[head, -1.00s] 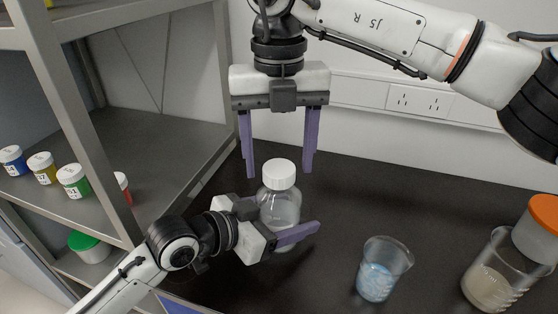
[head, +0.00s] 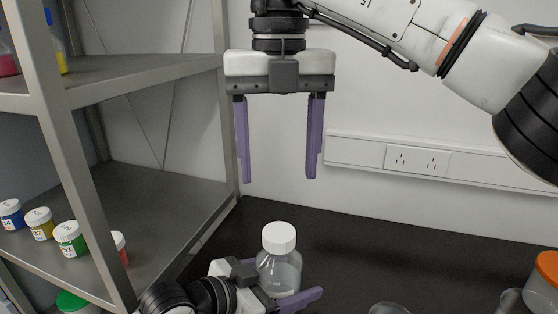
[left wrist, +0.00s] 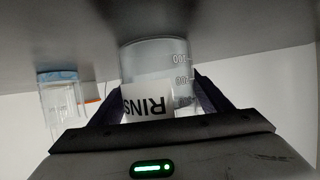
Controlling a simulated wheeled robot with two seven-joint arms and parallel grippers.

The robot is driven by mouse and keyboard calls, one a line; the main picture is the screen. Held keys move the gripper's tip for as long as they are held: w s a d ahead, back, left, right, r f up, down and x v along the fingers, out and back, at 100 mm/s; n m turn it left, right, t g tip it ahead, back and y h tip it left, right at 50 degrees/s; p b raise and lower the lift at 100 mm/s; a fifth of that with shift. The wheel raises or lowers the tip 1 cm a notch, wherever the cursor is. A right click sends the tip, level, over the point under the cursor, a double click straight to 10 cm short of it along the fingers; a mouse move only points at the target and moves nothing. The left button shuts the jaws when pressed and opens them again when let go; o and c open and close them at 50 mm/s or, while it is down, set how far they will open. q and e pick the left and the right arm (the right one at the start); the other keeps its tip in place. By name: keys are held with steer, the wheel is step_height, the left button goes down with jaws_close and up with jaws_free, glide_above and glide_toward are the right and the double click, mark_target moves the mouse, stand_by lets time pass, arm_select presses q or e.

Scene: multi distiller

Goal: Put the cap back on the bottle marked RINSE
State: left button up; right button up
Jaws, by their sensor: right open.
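The clear bottle (head: 279,272) stands upright on the black bench with a white cap (head: 279,237) on its neck. The left wrist view, which is upside down, shows the bottle (left wrist: 155,62) with its RINSE label (left wrist: 150,101) partly cut off. My left gripper (head: 286,282) has one finger on each side of the bottle's body and looks shut on it. In the left wrist view the fingers (left wrist: 155,100) flank the bottle. My right gripper (head: 278,180) is open and empty, pointing down above the cap, clear of it.
A metal shelf rack (head: 160,200) at the left holds several small labelled jars (head: 69,238). A beaker (head: 388,309) and an orange-lidded container (head: 546,268) are at the lower right. The bench (head: 400,255) right of the bottle is clear.

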mark_target(279, 271)
arm_select(q)
steer(key=o, duration=0.3)
steer(key=v, duration=1)
steer(key=shift+s+a+r, duration=0.1)
steer(key=shift+r, duration=0.05)
